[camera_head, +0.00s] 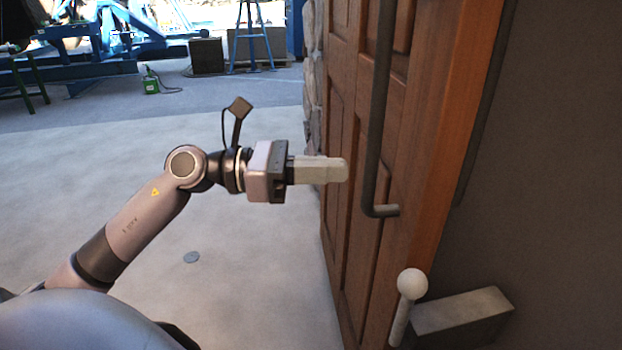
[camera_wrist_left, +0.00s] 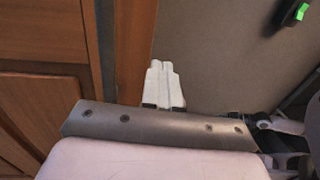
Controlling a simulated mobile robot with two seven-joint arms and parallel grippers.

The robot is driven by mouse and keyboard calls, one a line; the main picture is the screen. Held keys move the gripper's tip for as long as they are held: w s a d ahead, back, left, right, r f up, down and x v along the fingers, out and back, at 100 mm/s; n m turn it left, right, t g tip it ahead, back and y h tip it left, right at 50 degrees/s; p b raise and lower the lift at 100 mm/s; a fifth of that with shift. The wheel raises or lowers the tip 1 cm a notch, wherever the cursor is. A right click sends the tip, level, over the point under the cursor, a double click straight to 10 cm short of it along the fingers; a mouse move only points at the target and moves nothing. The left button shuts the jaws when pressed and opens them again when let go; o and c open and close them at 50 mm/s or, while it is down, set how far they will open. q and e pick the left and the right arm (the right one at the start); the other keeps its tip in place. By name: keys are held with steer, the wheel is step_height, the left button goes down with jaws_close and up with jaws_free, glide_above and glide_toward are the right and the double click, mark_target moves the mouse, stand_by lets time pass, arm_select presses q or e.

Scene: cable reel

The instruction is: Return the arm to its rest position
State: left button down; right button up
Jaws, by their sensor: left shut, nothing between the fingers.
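My left arm comes in from the left in the head view and reaches out to the right. Its left gripper (camera_head: 336,170) is shut and empty, with its pale fingers pointing at the brown wooden door. The fingers are close to the door's long dark handle bar and left of it in the picture; whether they touch anything is hard to tell. The left wrist view shows the two white fingers (camera_wrist_left: 163,82) together, with nothing between them. My right gripper is not in view.
The wooden door (camera_head: 345,190) carries a dark vertical handle (camera_head: 376,120). A lever with a white ball knob (camera_head: 412,283) stands by a grey box (camera_head: 464,316) at the lower right. A dark wall (camera_head: 560,150) is at the right. Open pale floor (camera_head: 70,180) lies left of the door.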

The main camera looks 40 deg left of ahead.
arm_select(q)
steer(key=shift+v, duration=1)
steer(key=shift+s+d, duration=0.1)
step_height(320, 180, down, 14)
steer(key=w+a+n+t+y+p, duration=0.1)
steer(key=n+t+y+p, duration=0.55)
steer(key=n, duration=2.25)
steer(key=s+d+f+n+g+y, duration=0.3)
steer(key=s+f+n, duration=0.3)
steer(key=f, duration=0.4)
steer(key=s+d+f+n+g+y, duration=0.3)
steer(key=s+d+f+n, duration=0.2)
steer(key=s+f+n, duration=0.2)
step_height(320, 180, down, 4)
steer(key=shift+r+n+g, duration=0.2)
steer(key=shift+n+g, duration=0.15)
steer(key=shift+n, duration=0.85)
steer(key=shift+a, duration=0.1)
